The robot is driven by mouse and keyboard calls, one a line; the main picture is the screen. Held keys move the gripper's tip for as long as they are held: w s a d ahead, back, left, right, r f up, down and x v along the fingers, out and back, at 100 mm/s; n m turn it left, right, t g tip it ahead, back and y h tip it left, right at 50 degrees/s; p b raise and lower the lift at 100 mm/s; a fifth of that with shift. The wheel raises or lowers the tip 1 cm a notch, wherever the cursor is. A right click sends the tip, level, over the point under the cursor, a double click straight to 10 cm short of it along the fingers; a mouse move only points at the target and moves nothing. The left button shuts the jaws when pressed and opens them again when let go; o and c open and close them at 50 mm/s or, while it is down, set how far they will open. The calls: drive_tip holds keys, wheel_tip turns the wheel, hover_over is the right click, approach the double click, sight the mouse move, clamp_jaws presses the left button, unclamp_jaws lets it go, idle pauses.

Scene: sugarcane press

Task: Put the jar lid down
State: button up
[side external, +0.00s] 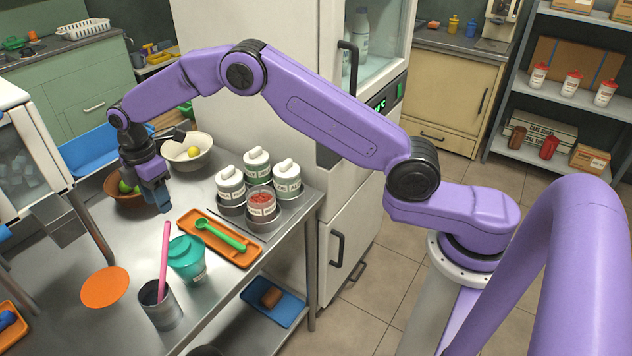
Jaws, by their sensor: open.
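My gripper (155,196), with blue fingers, points down above the steel table, left of the orange tray. It is open, and I see nothing held in it. Several jars stand in a metal rack at the table's right: white-lidded jars at the back (256,165), left (230,184) and right (287,180). The front jar (262,204) shows red contents at its top and no white lid. I cannot make out a loose white lid; the arm and gripper hide part of the table. A teal jar (187,260) has a teal top.
An orange tray (245,262) holds a green spoon (220,234). A metal cup (160,305) holds a tall pink stick (164,262). A flat orange disc (105,287) lies at left. A brown bowl (125,190) and a white bowl (190,152) stand behind my gripper.

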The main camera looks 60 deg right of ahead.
drive_tip(key=s+d+r+m, duration=0.1)
drive_tip(key=s+r, duration=0.4)
drive_tip(key=s, duration=0.5)
drive_tip(key=s+d+r+m, duration=0.1)
drive_tip(key=s+r+m, duration=0.1)
drive_tip(key=s+r, duration=0.5)
drive_tip(key=s+d+f+m, duration=0.1)
drive_tip(key=s+d, duration=0.6)
drive_tip(key=s, duration=0.6)
drive_tip(key=s+d+m, duration=0.1)
drive_tip(key=s+d, duration=0.7)
drive_tip(key=s, duration=0.5)
drive_tip(key=shift+s+f, duration=0.35)
